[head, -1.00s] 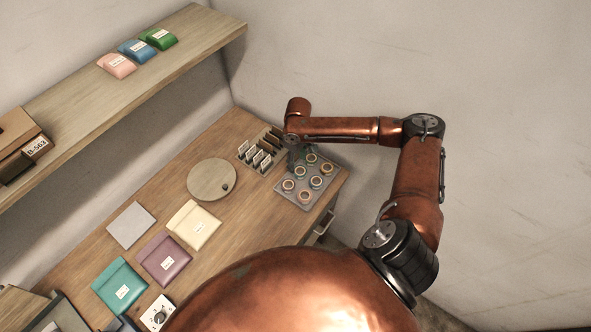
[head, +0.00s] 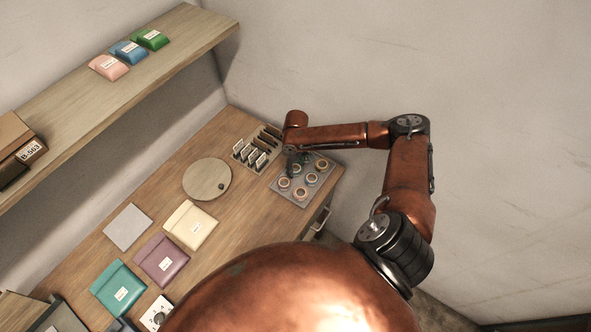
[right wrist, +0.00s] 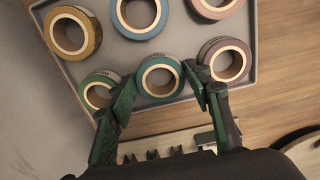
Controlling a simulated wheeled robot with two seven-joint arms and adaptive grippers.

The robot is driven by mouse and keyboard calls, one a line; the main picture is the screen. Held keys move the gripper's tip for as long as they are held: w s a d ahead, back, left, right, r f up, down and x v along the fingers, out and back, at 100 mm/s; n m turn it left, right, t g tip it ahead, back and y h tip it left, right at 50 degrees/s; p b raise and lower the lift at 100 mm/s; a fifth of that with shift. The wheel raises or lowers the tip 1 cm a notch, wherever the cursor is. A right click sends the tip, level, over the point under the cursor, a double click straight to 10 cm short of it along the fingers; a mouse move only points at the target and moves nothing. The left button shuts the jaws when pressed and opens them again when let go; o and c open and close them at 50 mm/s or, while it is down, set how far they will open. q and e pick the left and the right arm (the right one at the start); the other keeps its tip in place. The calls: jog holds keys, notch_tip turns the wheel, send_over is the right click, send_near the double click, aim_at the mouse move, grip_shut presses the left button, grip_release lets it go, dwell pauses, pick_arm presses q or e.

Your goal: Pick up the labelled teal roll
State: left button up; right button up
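A teal roll (right wrist: 160,77) with a pale core sits in the middle of the tray's row nearest the slotted rack in the right wrist view. It also shows in the head view (head: 297,170), partly hidden by my gripper. My right gripper (right wrist: 158,90) is open, with one green-padded finger on each side of this roll. I cannot tell whether the pads touch it. I cannot read a label on it. My left gripper is not in view.
The grey tray (right wrist: 265,50) also holds a green roll (right wrist: 98,90) close to one finger, a brownish-pink roll (right wrist: 226,60), a gold roll (right wrist: 73,33) and a pink roll (right wrist: 216,4). A slotted rack (head: 257,147) and round board (head: 207,179) are nearby.

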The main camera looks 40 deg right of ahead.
jog(key=c, duration=0.5)
jog(key=shift+r, duration=0.1)
jog(key=shift+c, duration=0.3)
